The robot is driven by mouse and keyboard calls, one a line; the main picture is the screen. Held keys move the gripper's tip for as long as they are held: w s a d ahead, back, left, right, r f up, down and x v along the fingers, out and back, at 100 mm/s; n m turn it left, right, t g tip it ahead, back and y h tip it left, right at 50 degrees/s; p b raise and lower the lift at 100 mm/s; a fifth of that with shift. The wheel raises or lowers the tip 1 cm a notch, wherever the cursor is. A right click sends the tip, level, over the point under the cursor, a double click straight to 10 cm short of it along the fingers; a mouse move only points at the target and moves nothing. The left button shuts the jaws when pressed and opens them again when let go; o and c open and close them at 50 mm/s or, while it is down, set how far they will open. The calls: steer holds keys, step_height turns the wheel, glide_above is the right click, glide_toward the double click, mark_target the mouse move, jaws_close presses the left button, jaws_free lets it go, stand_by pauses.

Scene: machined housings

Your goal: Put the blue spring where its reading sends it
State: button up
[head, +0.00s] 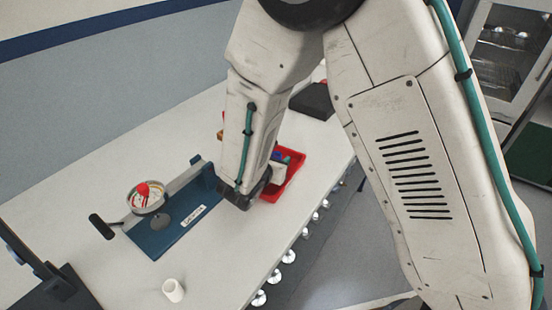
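A blue tester (178,226) with a pale label lies on the white table, left of my arm. It carries a round dial (147,198) with coloured marks and a red piece on it, and a black-handled lever (101,226). A red tray (293,178) stands right of my arm, partly hidden by it. A small blue item (277,155) shows in the tray; I cannot tell if it is the blue spring. My gripper (242,197) is low beside the tray, between it and the tester. Its fingers are not clear, so its opening and contents cannot be told.
A small white cup-like piece (173,290) stands near the table's front. A dark box (313,100) is behind the tray, and a dark stand (50,285) is at lower left.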

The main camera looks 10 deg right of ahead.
steer(key=shift+o, duration=0.3)
steer(key=shift+a+r, duration=0.1)
steer(key=shift+s+a+r, duration=0.15)
steer(key=shift+s, duration=0.05)
steer(key=v, duration=1.1)
steer(key=shift+s+r, duration=0.15)
steer(key=shift+s, duration=0.05)
steer(key=s+d+r+m+g+h, duration=0.1)
steer(key=s+d+r+m+g, duration=0.3)
steer(key=d+m, duration=0.5)
steer(key=s+d+r+m+g+h, duration=0.1)
steer(key=s+d+r+m+g, duration=0.2)
steer(key=d+r+m+g, duration=0.5)
steer(key=s+d+r+m+t+y, duration=0.1)
steer(key=s+d+r+m+y, duration=0.1)
steer(key=s+m+y, duration=0.2)
steer(key=s+d+r+m+t+y, duration=0.1)
steer(key=s+d+r+m+y, duration=0.2)
steer(key=s+m+y, duration=0.2)
steer(key=s+m, duration=0.3)
steer(key=s, duration=0.3)
